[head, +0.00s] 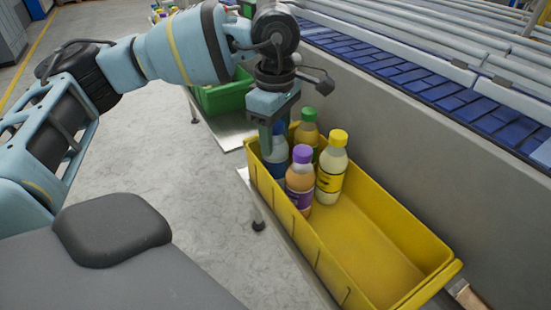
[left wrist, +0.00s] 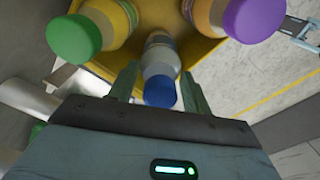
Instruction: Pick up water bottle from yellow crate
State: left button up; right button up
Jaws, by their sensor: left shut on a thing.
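The yellow crate (head: 385,262) holds several bottles at its far end. The water bottle (head: 279,160), white and blue with a blue cap, stands at the crate's far left corner, partly hidden by my gripper and the orange bottle. In the left wrist view the water bottle (left wrist: 160,62) is between the two fingers. My left gripper (head: 271,138) points down into the crate and is shut on the water bottle; its fingers (left wrist: 160,80) flank the bottle near the cap. Whether the bottle is lifted off the crate floor I cannot tell. My right gripper is not in view.
Beside the water bottle stand a purple-capped orange bottle (head: 300,182), a yellow-capped bottle (head: 331,170) and a green-capped bottle (head: 308,128). The crate's near half is empty. A green crate (head: 222,96) stands beyond. A conveyor (head: 420,80) and its grey wall run along the right.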

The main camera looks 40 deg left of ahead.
pick_arm(q)
jog(key=shift+r, duration=0.15)
notch_tip(320, 180, up, 12)
jog(key=shift+f, duration=0.15)
notch_tip(320, 180, up, 6)
jog(key=shift+r+p, duration=0.1)
jog(key=shift+p, duration=1.1)
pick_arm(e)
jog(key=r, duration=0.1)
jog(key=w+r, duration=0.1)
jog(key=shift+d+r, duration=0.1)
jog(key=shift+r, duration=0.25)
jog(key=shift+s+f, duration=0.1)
